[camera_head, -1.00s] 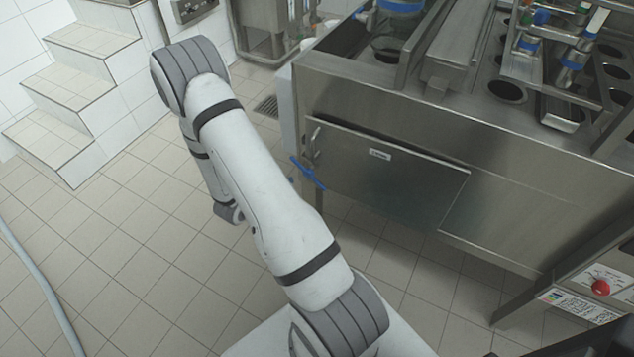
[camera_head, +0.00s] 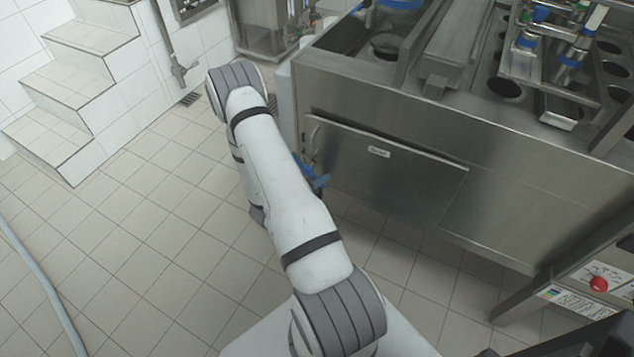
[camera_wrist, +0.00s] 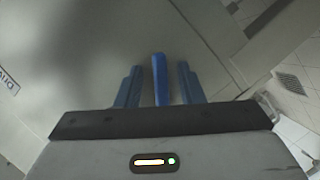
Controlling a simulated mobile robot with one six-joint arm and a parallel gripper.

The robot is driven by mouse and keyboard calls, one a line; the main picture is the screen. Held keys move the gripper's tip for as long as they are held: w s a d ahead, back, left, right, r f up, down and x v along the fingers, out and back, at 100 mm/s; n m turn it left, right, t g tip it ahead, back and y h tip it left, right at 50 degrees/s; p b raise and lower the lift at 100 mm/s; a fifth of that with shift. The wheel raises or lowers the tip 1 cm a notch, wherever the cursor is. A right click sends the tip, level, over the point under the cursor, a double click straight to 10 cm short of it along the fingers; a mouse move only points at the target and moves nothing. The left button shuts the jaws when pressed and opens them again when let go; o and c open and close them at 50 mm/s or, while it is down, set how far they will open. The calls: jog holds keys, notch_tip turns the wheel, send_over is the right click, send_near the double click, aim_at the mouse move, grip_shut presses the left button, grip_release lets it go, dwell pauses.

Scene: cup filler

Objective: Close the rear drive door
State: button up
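The rear drive door (camera_head: 395,175) is a flat steel panel with a small white label, low on the side of the steel machine in the head view. It looks flush or almost flush; a small gap cannot be ruled out. Its metal handle (camera_head: 314,138) is at the left end. My gripper (camera_head: 316,180) has blue fingers and is beside the door's lower left part. In the wrist view my gripper (camera_wrist: 158,76) shows blue prongs with gaps between them, pointing at the grey door surface (camera_wrist: 95,60). Nothing is clearly held. Whether the tips touch the door cannot be told.
The steel machine (camera_head: 540,190) fills the right side, with a red button (camera_head: 598,284) at its lower right. White tiled steps (camera_head: 75,95) stand at the back left. A grey hose (camera_head: 45,290) lies at the left.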

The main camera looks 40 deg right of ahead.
jog(key=shift+d, duration=0.1)
jog(key=shift+c, duration=0.5)
grip_shut()
